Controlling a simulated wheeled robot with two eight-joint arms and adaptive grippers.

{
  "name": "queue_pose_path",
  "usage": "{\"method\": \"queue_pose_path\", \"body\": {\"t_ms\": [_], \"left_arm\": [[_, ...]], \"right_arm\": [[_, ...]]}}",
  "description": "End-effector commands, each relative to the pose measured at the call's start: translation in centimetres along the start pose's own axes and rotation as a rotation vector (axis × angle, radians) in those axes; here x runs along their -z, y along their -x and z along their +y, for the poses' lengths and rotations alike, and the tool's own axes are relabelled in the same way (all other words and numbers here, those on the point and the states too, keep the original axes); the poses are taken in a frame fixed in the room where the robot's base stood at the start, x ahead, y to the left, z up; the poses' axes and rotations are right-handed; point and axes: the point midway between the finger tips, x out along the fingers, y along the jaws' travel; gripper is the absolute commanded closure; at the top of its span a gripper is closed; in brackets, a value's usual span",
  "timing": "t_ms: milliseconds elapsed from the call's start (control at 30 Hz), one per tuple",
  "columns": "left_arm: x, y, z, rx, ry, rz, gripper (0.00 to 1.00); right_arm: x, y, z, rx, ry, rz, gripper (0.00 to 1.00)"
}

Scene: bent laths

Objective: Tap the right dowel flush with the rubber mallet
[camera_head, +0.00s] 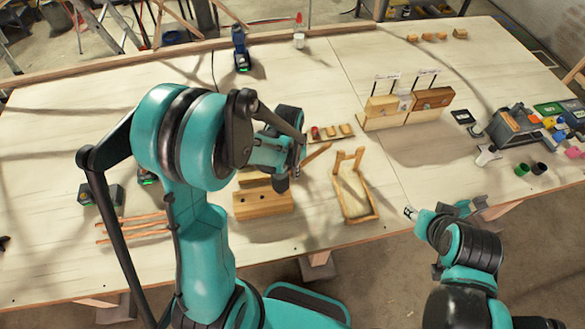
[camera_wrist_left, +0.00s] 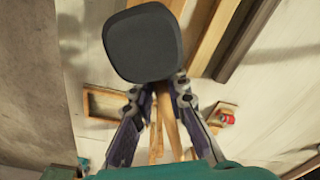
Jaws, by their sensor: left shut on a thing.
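My left gripper (camera_head: 297,166) is shut on the wooden handle (camera_head: 319,154) of the rubber mallet. In the left wrist view the handle (camera_wrist_left: 170,128) runs between the fingers (camera_wrist_left: 165,98), and the dark mallet head (camera_wrist_left: 143,44) is large in front of them. In the head view the mallet head (camera_head: 281,184) hangs by the rear right part of a wooden block (camera_head: 264,204); contact cannot be told. The block has small dark spots on top; no dowel can be made out clearly, and the right part is partly covered. My right gripper (camera_head: 440,210) is low at right, away from the block; its jaw state is unclear.
A bent-lath frame (camera_head: 375,208) lies right of the block. A small rack (camera_head: 345,138) is behind. Wooden jigs (camera_head: 432,98) stand farther back right. Thin laths (camera_head: 135,228) lie at left. Tools and cups crowd the right end. The table's middle right is clear.

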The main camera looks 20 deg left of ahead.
Motion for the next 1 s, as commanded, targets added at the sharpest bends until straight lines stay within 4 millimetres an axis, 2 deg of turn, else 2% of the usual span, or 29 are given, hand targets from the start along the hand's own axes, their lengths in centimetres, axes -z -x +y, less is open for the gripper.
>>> {"method": "queue_pose_path", "body": {"t_ms": [267, 567, 833, 1000], "left_arm": [[0.0, -0.4, 0.0, 0.0, 0.0, 0.0, 1.0], [-0.3, -5.7, 0.0, 0.0, 0.0, 0.0, 1.0], [-0.3, -4.3, 0.0, 0.0, 0.0, 0.0, 1.0], [-0.1, -1.5, 0.0, 0.0, 0.0, 0.0, 1.0]], "right_arm": [[-0.2, -0.3, 0.0, 0.0, 0.0, 0.0, 0.6], [-3.1, -4.4, 0.0, 0.0, 0.0, 0.0, 0.6], [-2.4, -3.4, 0.0, 0.0, 0.0, 0.0, 0.6], [-1.2, -1.7, 0.0, 0.0, 0.0, 0.0, 0.6]]}}
